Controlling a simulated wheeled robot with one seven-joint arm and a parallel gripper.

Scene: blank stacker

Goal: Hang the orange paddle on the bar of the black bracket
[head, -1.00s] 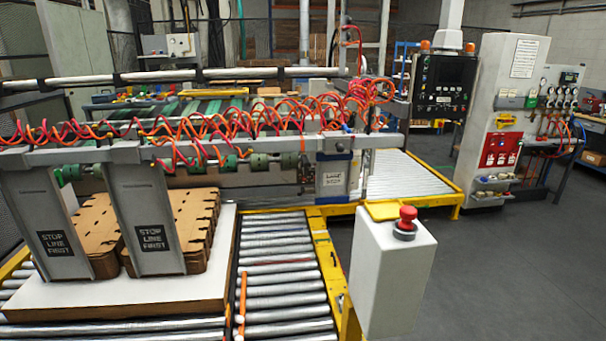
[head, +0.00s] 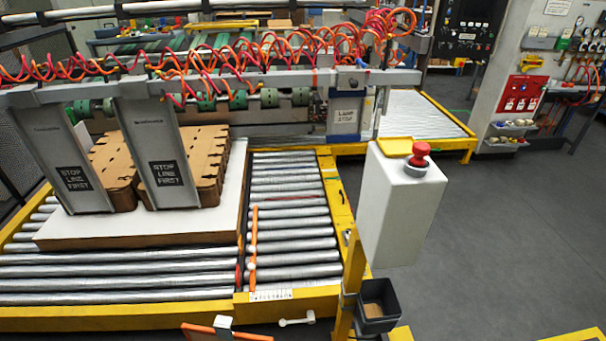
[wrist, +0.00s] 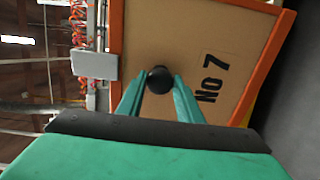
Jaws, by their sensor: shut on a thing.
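The orange paddle (wrist: 185,40) fills much of the wrist view. It is a flat brown board with an orange rim, marked "No 7", with a pale grey block (wrist: 95,65) on its left edge. My gripper (wrist: 160,82), with green fingers, is shut on the paddle's round black knob. In the head view, the paddle's orange top edge (head: 200,332) and its pale block show at the bottom; my gripper is out of that view. I cannot clearly pick out the black bracket or its bar; a black open box (head: 379,322) hangs by the yellow post.
A roller conveyor (head: 290,220) with a yellow frame lies beyond the paddle. A white box with a red button (head: 420,150) stands to the right. Brown cardboard stacks (head: 205,150) rest on a white slab. Grey floor is clear at right.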

